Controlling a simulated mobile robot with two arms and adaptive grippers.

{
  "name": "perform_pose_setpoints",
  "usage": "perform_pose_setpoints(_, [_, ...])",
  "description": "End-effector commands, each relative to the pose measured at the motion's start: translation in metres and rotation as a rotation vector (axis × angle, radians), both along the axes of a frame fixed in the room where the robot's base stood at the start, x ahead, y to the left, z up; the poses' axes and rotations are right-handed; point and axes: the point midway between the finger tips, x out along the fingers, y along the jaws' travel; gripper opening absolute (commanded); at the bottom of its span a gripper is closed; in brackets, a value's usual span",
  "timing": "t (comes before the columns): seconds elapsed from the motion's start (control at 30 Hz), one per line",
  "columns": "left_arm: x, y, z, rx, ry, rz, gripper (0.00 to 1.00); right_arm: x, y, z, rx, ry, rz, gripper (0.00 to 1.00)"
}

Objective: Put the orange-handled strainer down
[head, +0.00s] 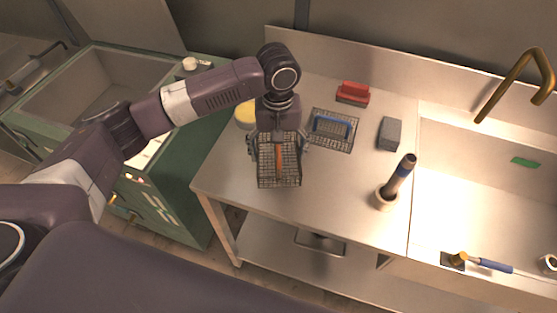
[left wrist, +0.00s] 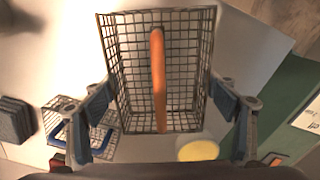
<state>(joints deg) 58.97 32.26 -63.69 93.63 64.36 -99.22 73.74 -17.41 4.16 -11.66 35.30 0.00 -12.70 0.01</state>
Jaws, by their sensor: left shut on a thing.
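The orange-handled strainer (head: 278,174) is a dark wire basket with an orange handle bar, over the left part of the steel counter in the head view. In the left wrist view the strainer (left wrist: 190,60) fills the upper middle, with its orange handle running down the centre. I cannot tell whether the basket touches the counter. My right gripper is in neither view.
A blue-handled strainer (head: 333,130) lies just right of the held one. A red brush (head: 353,92), a grey block (head: 390,133) and a dark-handled tool in a holder (head: 397,184) stand further right. A yellow round thing (head: 246,114) is close left. The counter's front middle (head: 335,205) is clear.

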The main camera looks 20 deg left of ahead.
Motion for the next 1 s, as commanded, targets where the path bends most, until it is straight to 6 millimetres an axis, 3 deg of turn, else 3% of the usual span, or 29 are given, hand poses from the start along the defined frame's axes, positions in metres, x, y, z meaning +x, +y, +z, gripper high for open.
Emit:
perform_pose_setpoints(0.13, [0.000,0.000,-0.011,0.000,0.000,-0.001,0.49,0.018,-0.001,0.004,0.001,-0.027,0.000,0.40])
perform_pose_setpoints(0.4, [0.000,0.000,-0.046,0.000,-0.001,0.000,0.49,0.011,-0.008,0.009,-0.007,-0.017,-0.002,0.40])
perform_pose_setpoints(0.77, [0.000,-0.001,-0.050,-0.001,0.000,-0.001,0.49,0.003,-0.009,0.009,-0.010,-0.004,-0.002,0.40])
perform_pose_setpoints(0.8, [0.000,-0.001,-0.051,-0.001,0.000,-0.001,0.81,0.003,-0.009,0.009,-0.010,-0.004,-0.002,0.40])
perform_pose_setpoints(0.93, [0.000,0.000,-0.051,0.000,-0.001,-0.001,0.96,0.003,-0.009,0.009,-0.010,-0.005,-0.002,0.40])
perform_pose_setpoints(1.0, [0.000,0.000,-0.051,0.000,-0.001,-0.001,0.97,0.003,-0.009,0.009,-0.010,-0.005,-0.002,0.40])
